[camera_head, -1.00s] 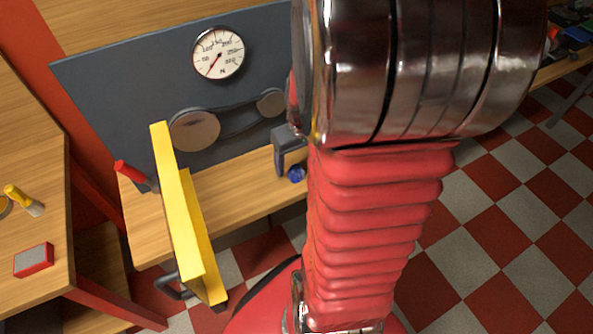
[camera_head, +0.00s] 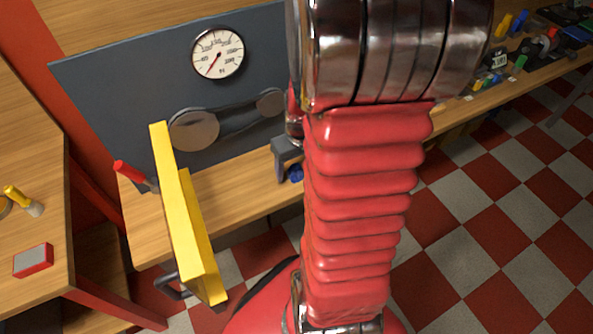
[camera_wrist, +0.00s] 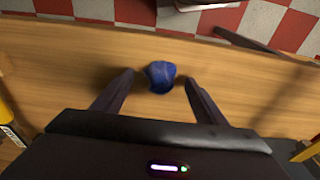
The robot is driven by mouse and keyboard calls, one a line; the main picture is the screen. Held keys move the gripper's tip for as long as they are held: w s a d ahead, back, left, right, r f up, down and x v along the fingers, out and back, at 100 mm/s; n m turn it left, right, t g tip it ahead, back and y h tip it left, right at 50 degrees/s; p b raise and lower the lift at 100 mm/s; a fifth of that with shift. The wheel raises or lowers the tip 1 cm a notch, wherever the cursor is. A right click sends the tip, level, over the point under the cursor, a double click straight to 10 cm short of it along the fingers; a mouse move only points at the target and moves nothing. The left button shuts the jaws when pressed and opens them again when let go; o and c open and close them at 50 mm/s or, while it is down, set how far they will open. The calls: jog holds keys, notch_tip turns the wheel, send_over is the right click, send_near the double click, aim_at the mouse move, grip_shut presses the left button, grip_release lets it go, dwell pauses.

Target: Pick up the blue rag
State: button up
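The blue rag (camera_wrist: 160,76) is a small crumpled bundle on the wooden bench in the wrist view. In the wrist view my gripper (camera_wrist: 157,82) is open, with one dark finger on each side of the rag and a gap between each finger and the cloth. I cannot tell how high the fingertips are above the bench.
A dark panel with a dial (camera_head: 217,54) and a belt on pulleys (camera_head: 194,131) stands behind the bench (camera_head: 240,203). A red-handled tool (camera_head: 130,171) lies at the bench's left. A yellow beam (camera_head: 186,225) stands in front. Clutter fills the far right bench.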

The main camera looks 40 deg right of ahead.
aim_at(295, 165)
jog(key=c, duration=1)
jog(key=shift+r, duration=0.1)
notch_tip(295, 165, up, 10)
jog(key=shift+f, duration=0.1)
dwell(0.5)
jog(key=o, duration=0.5)
jog(key=c, duration=0.4)
jog(key=shift+s, duration=0.1)
